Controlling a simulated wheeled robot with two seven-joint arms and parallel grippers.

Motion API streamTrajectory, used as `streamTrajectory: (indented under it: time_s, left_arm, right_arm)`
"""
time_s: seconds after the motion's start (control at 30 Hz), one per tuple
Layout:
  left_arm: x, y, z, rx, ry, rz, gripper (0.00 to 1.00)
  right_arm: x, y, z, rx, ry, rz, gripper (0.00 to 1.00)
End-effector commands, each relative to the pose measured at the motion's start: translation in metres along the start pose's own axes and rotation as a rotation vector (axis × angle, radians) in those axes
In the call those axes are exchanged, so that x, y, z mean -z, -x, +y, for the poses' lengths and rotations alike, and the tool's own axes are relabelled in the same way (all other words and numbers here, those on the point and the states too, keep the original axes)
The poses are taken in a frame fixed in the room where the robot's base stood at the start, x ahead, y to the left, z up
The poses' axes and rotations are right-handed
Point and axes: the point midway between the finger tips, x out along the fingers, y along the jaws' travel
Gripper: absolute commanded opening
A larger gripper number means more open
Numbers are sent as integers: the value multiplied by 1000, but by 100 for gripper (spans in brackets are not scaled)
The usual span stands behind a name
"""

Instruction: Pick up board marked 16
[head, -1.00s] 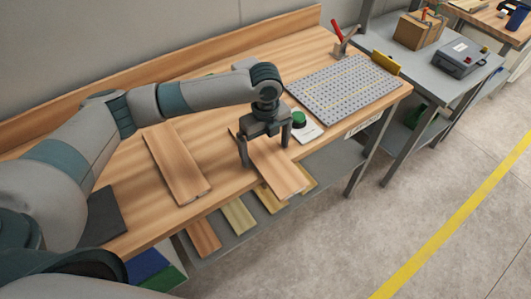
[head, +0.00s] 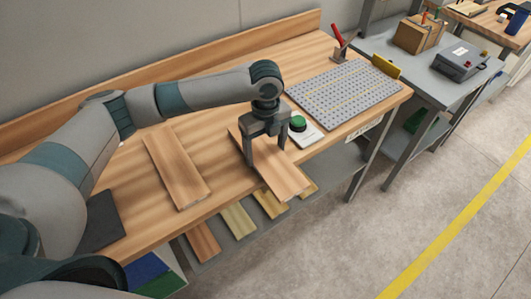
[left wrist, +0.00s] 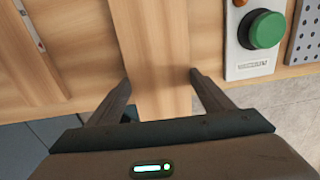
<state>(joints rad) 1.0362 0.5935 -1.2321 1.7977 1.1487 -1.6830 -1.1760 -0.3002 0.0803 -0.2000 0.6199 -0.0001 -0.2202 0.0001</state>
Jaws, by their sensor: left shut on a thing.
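A light brown wooden board (head: 283,178) lies under my left gripper, its near end sticking out past the bench's front edge. My left gripper (head: 265,157) points down with one finger at each long side of this board and is shut on it. In the left wrist view the same board (left wrist: 155,45) runs between the two fingers (left wrist: 160,82). A second wooden board (head: 177,168) lies flat on the bench to the left. I cannot read a number on either board. My right gripper is not in view.
A green button on a white box (head: 303,126) stands close to the right of the gripper. A grey perforated plate (head: 345,90) lies beyond it on the bench (head: 225,140). Several board pieces (head: 238,219) lie on the shelf below. A dark pad (head: 101,221) lies at the left.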

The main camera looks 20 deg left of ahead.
Motion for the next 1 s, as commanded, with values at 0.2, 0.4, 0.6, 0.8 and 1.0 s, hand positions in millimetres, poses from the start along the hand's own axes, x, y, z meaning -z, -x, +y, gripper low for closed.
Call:
streamTrajectory:
  time_s: [0.2, 0.4, 0.6, 0.8, 1.0]
  left_arm:
    - [7, 29, -6, 6, -5, 0, 42]
    - [41, 52, -26, 5, -6, -1, 42]
    - [72, 74, -45, 5, -4, -1, 42]
    - [92, 90, -57, 3, -2, -1, 42]
    - [99, 96, -61, 1, 0, -1, 42]
  right_arm:
    - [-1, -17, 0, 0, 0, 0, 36]
    - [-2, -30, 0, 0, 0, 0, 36]
    - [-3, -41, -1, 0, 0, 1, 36]
    - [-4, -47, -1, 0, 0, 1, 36]
    - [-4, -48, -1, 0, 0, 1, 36]
